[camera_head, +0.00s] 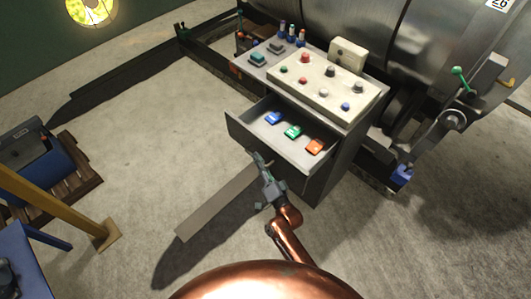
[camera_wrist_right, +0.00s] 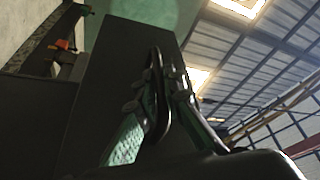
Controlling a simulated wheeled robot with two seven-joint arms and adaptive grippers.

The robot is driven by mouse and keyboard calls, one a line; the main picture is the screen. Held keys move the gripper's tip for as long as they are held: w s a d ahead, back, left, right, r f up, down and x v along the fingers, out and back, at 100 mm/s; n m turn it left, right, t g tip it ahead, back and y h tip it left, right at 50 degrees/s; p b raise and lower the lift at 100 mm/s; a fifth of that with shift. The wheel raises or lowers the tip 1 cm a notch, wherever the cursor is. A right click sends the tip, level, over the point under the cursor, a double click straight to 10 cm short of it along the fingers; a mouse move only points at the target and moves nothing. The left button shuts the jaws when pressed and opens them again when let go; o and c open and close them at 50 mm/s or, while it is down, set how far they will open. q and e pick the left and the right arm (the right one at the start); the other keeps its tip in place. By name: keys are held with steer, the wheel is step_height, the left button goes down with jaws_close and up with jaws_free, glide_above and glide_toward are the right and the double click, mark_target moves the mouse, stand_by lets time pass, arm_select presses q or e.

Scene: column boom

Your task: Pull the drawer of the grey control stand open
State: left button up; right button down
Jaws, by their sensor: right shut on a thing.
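The grey control stand (camera_head: 340,188) is in the middle of the head view, with a panel of coloured buttons (camera_head: 318,84) on top. Its drawer (camera_head: 240,131) is pulled out towards me. Blue, green and orange items (camera_head: 293,131) lie inside it. My right gripper (camera_head: 255,157) is at the drawer's front and shut on its handle, which the fingers mostly hide. In the right wrist view the fingers (camera_wrist_right: 155,65) are close together against the dark drawer front (camera_wrist_right: 110,75). My left gripper is not in view.
A large metal tank (camera_head: 360,35) lies behind the stand. A blue box on a wooden pallet (camera_head: 72,178) and a yellow post (camera_head: 50,205) stand at the left. A lever with a green knob (camera_head: 459,74) is at the right. The concrete floor left of the drawer is mostly clear.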

steer(key=shift+s+a, duration=0.5)
steer(key=shift+f, duration=0.1)
steer(key=c, duration=2)
jaws_free()
steer(key=shift+c, duration=0.2)
steer(key=shift+s, duration=0.1)
steer(key=v, duration=1.1)
steer(key=shift+s+d, duration=0.25)
steer(key=shift+s, duration=0.05)
